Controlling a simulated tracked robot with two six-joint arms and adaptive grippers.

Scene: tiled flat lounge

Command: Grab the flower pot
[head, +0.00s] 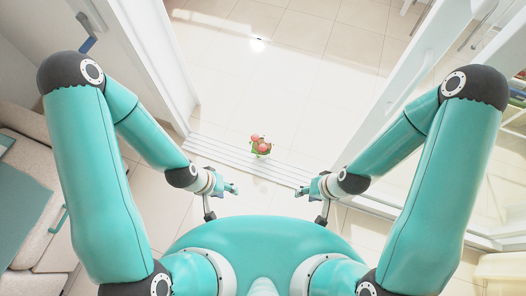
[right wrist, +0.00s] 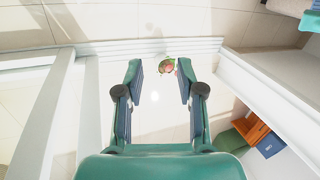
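The flower pot (head: 261,147) is a small green pot with pinkish-red blooms. It stands upright on the floor at the white door track, beyond both grippers. It also shows in the right wrist view (right wrist: 167,66), between the fingertips in the picture but farther off, partly overlapped by the right finger. My right gripper (right wrist: 160,68) is open and empty; in the head view it (head: 302,188) is nearer to me than the pot and to its right. My left gripper (head: 231,188) is nearer to me and to the pot's left; its finger opening is too small to judge.
The doorway has a white frame (head: 160,60) at left and a white door panel (head: 392,88) at right. Raised track lines (head: 215,151) cross the floor. A beige sofa (head: 30,150) stands at far left. The tiled floor (head: 290,65) beyond the track is clear.

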